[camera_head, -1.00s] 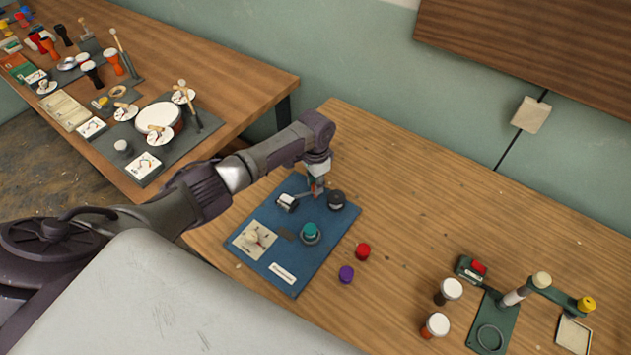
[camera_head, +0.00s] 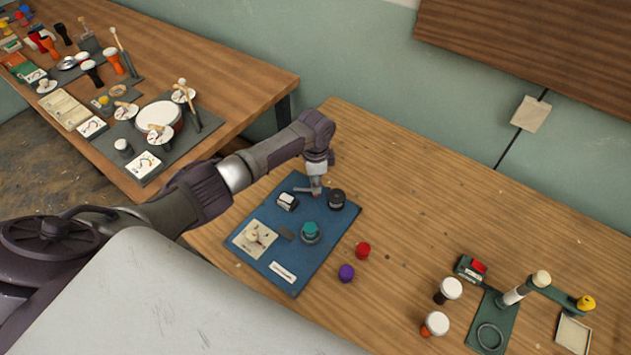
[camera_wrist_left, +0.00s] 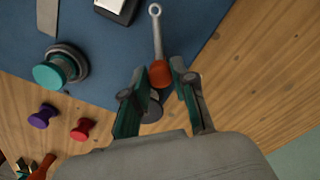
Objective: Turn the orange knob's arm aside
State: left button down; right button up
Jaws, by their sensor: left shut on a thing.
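The orange knob (camera_wrist_left: 160,73) shows in the left wrist view, with a thin grey metal arm that ends in a ring (camera_wrist_left: 155,12) pointing up the picture. My left gripper (camera_wrist_left: 161,92) is shut on the orange knob, one finger on each side. In the head view my left gripper (camera_head: 315,189) is low over the far part of the blue board (camera_head: 265,215). There the knob is mostly hidden by the fingers, and its grey arm (camera_head: 303,190) points left. My right gripper is not in view.
A black knob (camera_head: 337,199) stands close to the right of my left gripper. A white switch block (camera_head: 287,201), a teal knob (camera_head: 310,230) and a dial plate (camera_head: 254,238) are on the board. Red (camera_head: 362,250) and purple (camera_head: 346,272) knobs stand on the table.

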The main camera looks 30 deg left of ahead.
pick_arm(q)
jog(key=shift+w+r, duration=0.1)
jog(key=c, duration=0.9)
grip_release()
jog(key=shift+c, duration=0.2)
jog(key=shift+r, duration=0.25)
notch_tip(320, 180, up, 12)
jog(key=shift+f, duration=0.25)
jog(key=shift+f, duration=0.1)
